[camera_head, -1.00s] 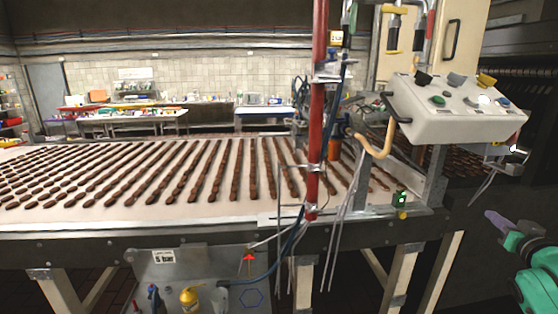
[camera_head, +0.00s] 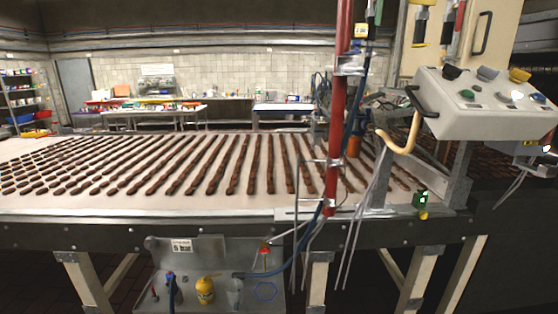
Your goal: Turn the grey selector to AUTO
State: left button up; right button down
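The grey selector (camera_head: 488,74) is a small grey knob in the back row on top of the pale control box (camera_head: 475,118) at the right. It sits between a black knob (camera_head: 451,72) and a yellow knob (camera_head: 520,75). Its labels, and which position it points to, are too small to read. Neither of my grippers is in view.
Green (camera_head: 466,94) and blue (camera_head: 538,98) buttons lie in front of the knobs. A black handle (camera_head: 420,103) sticks out from the box's left side. A red post (camera_head: 338,120) stands left of it. A conveyor (camera_head: 120,205) carries rows of brown bars.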

aim_at(486, 74)
jog(key=z, duration=1.3)
